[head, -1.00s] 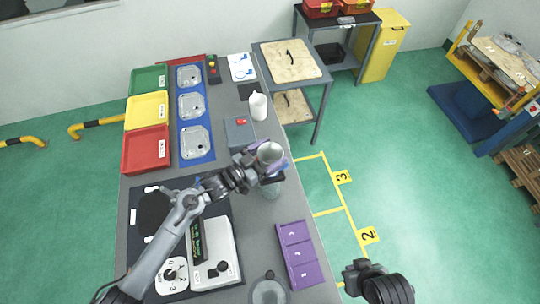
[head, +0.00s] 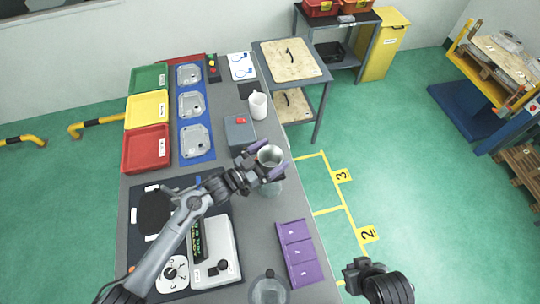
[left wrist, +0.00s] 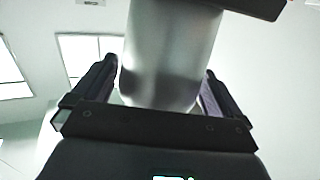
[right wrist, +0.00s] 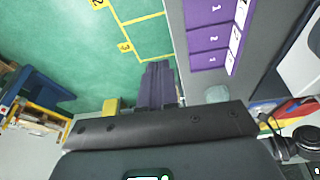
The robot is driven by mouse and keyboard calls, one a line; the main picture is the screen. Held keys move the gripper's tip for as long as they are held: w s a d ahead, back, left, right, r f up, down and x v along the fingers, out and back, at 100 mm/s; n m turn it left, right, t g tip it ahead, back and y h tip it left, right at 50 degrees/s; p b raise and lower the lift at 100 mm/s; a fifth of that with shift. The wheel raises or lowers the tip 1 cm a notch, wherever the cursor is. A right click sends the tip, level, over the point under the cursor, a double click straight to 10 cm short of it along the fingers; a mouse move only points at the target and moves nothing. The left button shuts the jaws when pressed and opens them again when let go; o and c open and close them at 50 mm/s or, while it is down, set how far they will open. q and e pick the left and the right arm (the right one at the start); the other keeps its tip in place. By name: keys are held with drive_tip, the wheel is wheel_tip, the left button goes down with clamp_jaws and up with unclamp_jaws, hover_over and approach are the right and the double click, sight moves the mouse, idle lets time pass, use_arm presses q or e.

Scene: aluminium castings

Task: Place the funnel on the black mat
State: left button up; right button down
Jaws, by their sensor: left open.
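In the left wrist view the funnel (left wrist: 170,55) stands between the two fingers, with a visible gap at the right finger. How the funnel meets the vessel is mostly hidden by the gripper. A small black mat (head: 246,91) lies at the far right of the table, left of a white jug. My right gripper (right wrist: 158,85) has its purple fingers together, empty, beyond the table's right edge.
The white jug (head: 258,106) and a grey box with a red button (head: 239,131) stand between funnel and small mat. A larger dark mat (head: 140,205) carries a scale (head: 214,255). A purple tray (head: 297,253) and another clear vessel (head: 268,289) are at the near right.

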drive_tip(key=shift+f, duration=0.1)
drive_tip(key=c, duration=1.8)
unclamp_jaws()
drive_tip(key=shift+a+f+b, duration=0.1)
drive_tip(key=shift+f+b, duration=0.4)
drive_tip(key=shift+b, duration=0.1)
drive_tip(key=shift+o, duration=1)
drive_tip(key=o, duration=0.5)
use_arm(q)
drive_tip(key=v, duration=1)
drive_tip(key=shift+s+a+r, duration=0.25)
drive_tip(key=shift+s, duration=0.05)
use_arm(e)
drive_tip(key=o, duration=1.1)
